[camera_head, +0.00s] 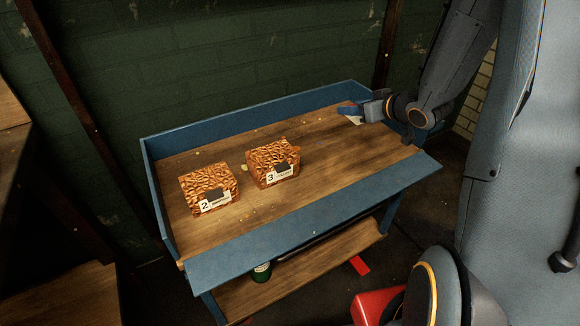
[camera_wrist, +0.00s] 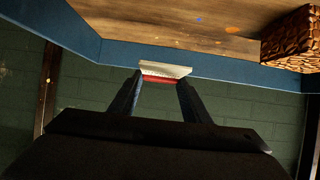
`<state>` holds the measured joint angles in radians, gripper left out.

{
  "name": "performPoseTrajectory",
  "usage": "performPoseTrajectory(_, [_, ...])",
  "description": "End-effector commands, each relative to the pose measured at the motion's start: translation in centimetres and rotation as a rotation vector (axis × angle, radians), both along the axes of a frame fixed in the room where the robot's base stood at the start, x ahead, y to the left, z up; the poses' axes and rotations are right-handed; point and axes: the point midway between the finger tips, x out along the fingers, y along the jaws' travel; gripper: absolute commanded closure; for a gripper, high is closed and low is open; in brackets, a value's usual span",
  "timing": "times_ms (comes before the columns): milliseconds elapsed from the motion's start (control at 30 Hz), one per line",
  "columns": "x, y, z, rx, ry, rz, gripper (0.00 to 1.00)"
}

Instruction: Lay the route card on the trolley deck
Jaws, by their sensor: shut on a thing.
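My gripper (camera_head: 352,111) is at the far right part of the trolley deck, seen in the head view, and is shut on the route card (camera_head: 353,119). In the wrist view the card (camera_wrist: 165,70) sits between the two fingertips (camera_wrist: 160,82); it shows a pale face and a red edge. The trolley deck (camera_head: 330,160) is brown wood with blue raised edges. The card is over the deck's far right area; whether it touches the wood cannot be told. My fingers and wrist partly hide it in the head view.
Two orange-brown patterned boxes stand on the deck, one labelled 2 (camera_head: 205,181) at left and one labelled 3 (camera_head: 272,160) near the middle. The deck's right half is mostly clear, with small crumbs. A lower wooden shelf (camera_head: 300,284) runs beneath. A green brick wall (camera_head: 230,60) stands behind.

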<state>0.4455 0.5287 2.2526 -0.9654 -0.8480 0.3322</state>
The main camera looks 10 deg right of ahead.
Motion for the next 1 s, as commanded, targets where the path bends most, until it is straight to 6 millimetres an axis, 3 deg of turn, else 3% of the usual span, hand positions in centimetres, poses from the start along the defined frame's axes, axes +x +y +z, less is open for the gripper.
performPoseTrajectory(33, [0.4, -2.0, -1.0, -0.006, 0.000, 0.002, 0.82])
performPoseTrajectory(200, [0.2, -6.7, -1.8, -0.010, 0.017, 0.017, 0.82])
performPoseTrajectory(367, [-0.2, -9.3, -2.1, -0.010, 0.026, 0.020, 0.82])
performPoseTrajectory(600, [-0.4, -10.0, -2.4, -0.009, 0.031, 0.023, 0.82])
performPoseTrajectory(833, [-0.4, -9.9, -6.5, -0.006, 0.034, 0.022, 0.82])
performPoseTrajectory(1000, [-0.4, -9.9, -8.2, -0.008, 0.031, 0.022, 0.82])
